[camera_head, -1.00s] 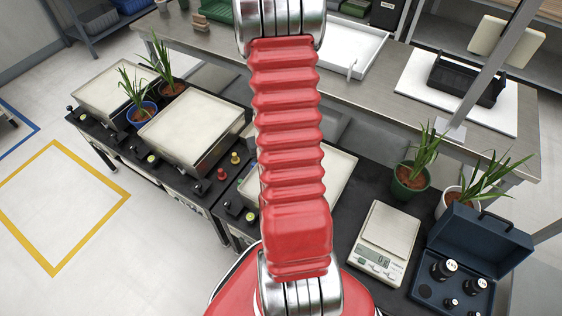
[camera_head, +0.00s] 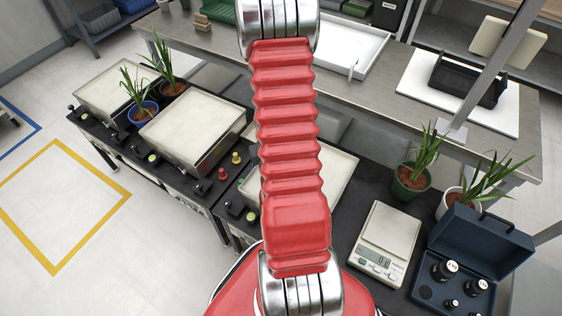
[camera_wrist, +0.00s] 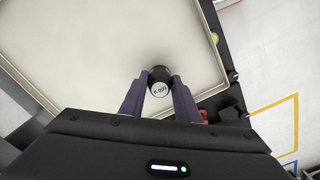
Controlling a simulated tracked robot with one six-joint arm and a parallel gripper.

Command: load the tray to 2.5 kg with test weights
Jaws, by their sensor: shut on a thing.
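In the wrist view my gripper (camera_wrist: 161,82) is shut on a black test weight (camera_wrist: 160,89) with a white label on its top. The weight is at the edge area of a pale, square tray (camera_wrist: 90,50). I cannot tell whether it touches the tray surface. In the head view my red-sleeved arm hides the gripper and part of the nearest tray (camera_head: 342,170). A dark blue case (camera_head: 480,245) stands open at the lower right. Black weights (camera_head: 445,270) stand in its holes.
A white bench scale (camera_head: 388,238) stands left of the case. Potted plants (camera_head: 410,178) stand behind it. Two more pale trays (camera_head: 195,128) lie to the left, with small plants by the farther one. Red and yellow knobs (camera_head: 222,174) stick up from the bench's front.

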